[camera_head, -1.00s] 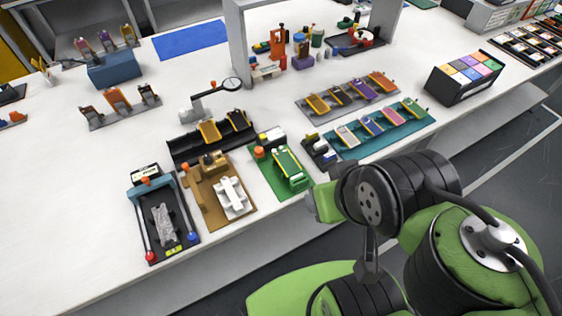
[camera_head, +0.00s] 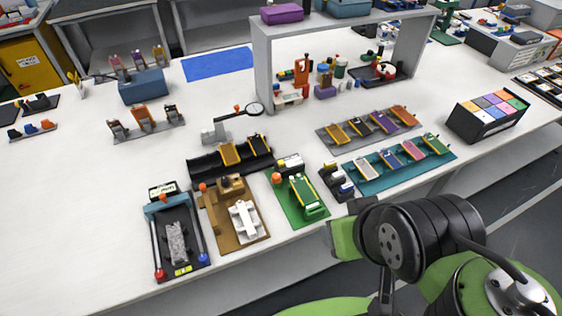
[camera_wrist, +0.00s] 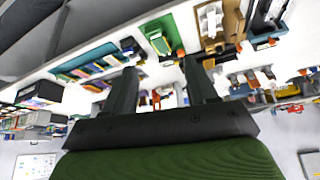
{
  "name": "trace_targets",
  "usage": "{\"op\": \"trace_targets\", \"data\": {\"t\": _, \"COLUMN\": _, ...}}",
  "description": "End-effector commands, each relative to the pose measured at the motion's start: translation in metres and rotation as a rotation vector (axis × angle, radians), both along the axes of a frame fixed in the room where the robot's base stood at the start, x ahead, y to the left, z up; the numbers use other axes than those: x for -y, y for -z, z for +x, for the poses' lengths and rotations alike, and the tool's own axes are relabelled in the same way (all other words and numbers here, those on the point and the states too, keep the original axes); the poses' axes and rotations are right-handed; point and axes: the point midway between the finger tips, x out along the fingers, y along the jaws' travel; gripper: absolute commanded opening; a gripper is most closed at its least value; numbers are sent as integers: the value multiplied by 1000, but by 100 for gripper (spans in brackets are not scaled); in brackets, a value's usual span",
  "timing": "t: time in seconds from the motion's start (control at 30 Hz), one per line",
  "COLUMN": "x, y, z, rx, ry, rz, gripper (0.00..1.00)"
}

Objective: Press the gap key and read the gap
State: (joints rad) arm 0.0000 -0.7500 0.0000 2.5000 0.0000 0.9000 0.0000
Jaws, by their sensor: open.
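The gap key cannot be singled out for sure. A black fixture with a teal bridge (camera_head: 180,212) stands at the front left, with a small white display (camera_head: 162,187), an orange knob and a silvery pouch. Right of it is a brown fixture (camera_head: 256,230) with a white cross-shaped part. Then comes a green fixture (camera_head: 313,213) with an orange knob (camera_head: 276,178) and a display box (camera_head: 290,162). My gripper (camera_wrist: 161,82) is open and empty in the wrist view, apart from the fixtures. The green fixture (camera_wrist: 160,30) shows upside down beyond its fingers.
A teal tray (camera_head: 372,185) and a grey tray (camera_head: 345,148) of cells lie to the right. A black rack (camera_head: 205,173) and a magnifier (camera_head: 253,109) stand behind the fixtures. A grey shelf frame (camera_head: 262,70) rises at the back.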

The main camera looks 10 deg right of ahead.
Motion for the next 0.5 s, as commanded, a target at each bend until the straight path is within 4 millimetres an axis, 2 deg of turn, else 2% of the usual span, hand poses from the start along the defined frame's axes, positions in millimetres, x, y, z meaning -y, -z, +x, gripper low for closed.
{"op": "trace_targets", "data": {"t": 0.03, "x": 0, "y": 0, "z": 0, "rx": 0, "ry": 0, "rz": 0, "gripper": 56}}
{"op": "trace_targets", "data": {"t": 0.07, "x": 0, "y": 0, "z": 0, "rx": 0, "ry": 0, "rz": 0, "gripper": 51}}
{"op": "trace_targets", "data": {"t": 0.4, "x": 0, "y": 0, "z": 0, "rx": 0, "ry": 0, "rz": 0, "gripper": 0}}
{"op": "trace_targets", "data": {"t": 0.5, "x": 0, "y": 0, "z": 0, "rx": 0, "ry": 0, "rz": 0, "gripper": 0}}
